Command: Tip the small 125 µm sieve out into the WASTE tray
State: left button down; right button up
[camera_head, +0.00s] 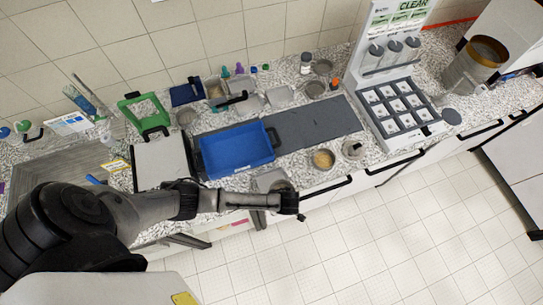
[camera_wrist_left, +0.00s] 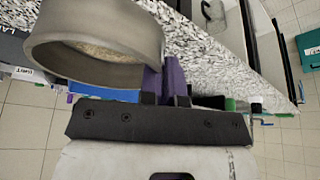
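My left gripper (camera_head: 284,190) is at the counter's front edge, right of the blue tray's near corner. In the left wrist view its purple fingers (camera_wrist_left: 165,80) close on the wall of a small grey round sieve (camera_wrist_left: 140,40). Tan grains show inside it; its size mark is not readable. In the head view the sieve (camera_head: 268,180) is partly hidden by the gripper. The blue tray (camera_head: 237,150), possibly the WASTE tray, lies on the counter with no readable label; a strip of blue (camera_wrist_left: 105,94) shows behind the sieve in the wrist view. My right gripper is out of view.
A round pan with tan material (camera_head: 323,159) and a small dish (camera_head: 353,149) stand right of the gripper. A dark grey mat (camera_head: 315,122) lies right of the tray. A rack of white squares (camera_head: 400,105) and a green frame (camera_head: 146,115) stand farther out.

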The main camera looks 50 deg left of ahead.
pick_arm(q)
jog(key=a+g+h+b, duration=0.1)
jog(key=h, duration=0.2)
jog(key=w+a+r+g+h+b, duration=0.1)
jog(key=a+h, duration=0.1)
jog(key=h, duration=0.1)
jog(key=a+g+h+b, duration=0.1)
jog(key=a+g+h, duration=0.1)
jog(key=h, duration=0.1)
jog(key=shift+w+a+r+b, duration=0.2)
jog(key=shift+r+b, duration=0.1)
jog(key=shift+b, duration=0.1)
jog(key=w+a+r+m+g+h+b, duration=0.1)
jog(key=w+a+g+h+b, duration=0.1)
jog(key=a+g+h+b, duration=0.3)
jog(key=shift+w+a+r+m+h+b, duration=0.3)
jog(key=shift+h+b, duration=2)
jog(key=shift+b, duration=1.25)
jog(key=shift+s, duration=0.1)
